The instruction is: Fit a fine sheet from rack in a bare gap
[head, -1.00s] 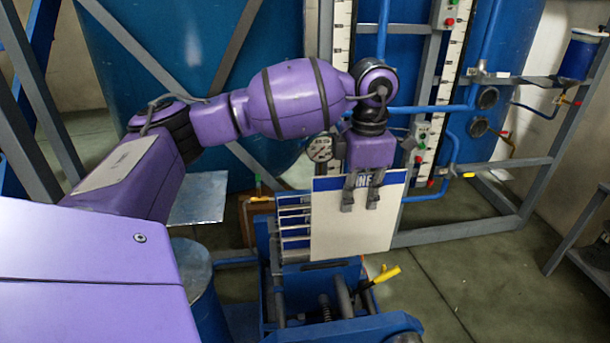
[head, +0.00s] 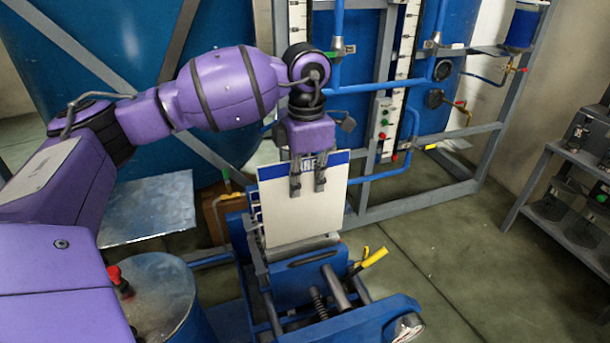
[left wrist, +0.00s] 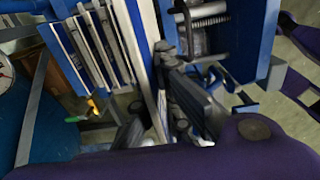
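The gripper is shut on the sheet's upper part. The sheet stands in front of the rack (head: 255,213) on the blue cart and hides most of it. In the left wrist view the rack (left wrist: 88,45) shows several upright sheets side by side, and the held sheet (left wrist: 147,65) is just right of them. I cannot tell whether its lower edge touches the cart. No bare gap shows clearly. My right gripper is not in view.
The blue cart (head: 335,318) has a yellow-handled lever (head: 373,257) at its right. A blue drum (head: 165,300) and a metal plate (head: 150,208) lie left. Pipes and a grey frame stand behind. A shelf (head: 575,195) stands right; the floor before it is clear.

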